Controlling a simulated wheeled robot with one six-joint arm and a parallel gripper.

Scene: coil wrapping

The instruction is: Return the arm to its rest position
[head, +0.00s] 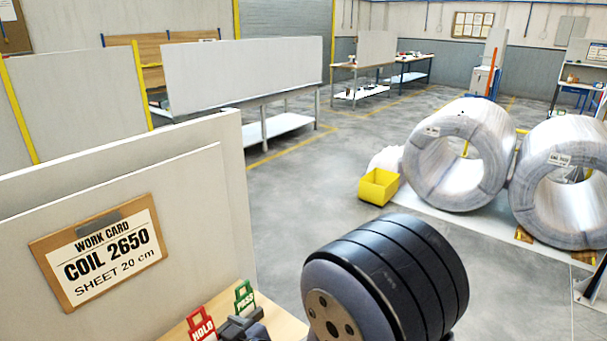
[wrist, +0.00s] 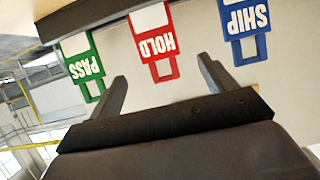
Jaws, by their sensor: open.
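In the wrist view my gripper (wrist: 162,70) shows its two dark fingers spread apart with nothing between them that I can see held. Beyond the fingers hang a green PASS tag (wrist: 82,66), a red HOLD tag (wrist: 155,42) and a blue SHIP tag (wrist: 245,30), appearing upside down. In the head view a dark part of my gripper (head: 243,328) shows low, close by the red HOLD tag (head: 202,320) and green PASS tag (head: 244,297). My large dark arm joint hides the area right of it.
A work card (head: 102,255) reading COIL 2650, SHEET 20 cm is on a pale panel at left. Two large wrapped coils (head: 455,150) stand at right, with a yellow bin (head: 378,187) beside them. Grey floor (head: 300,195) between is clear. Benches line the back.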

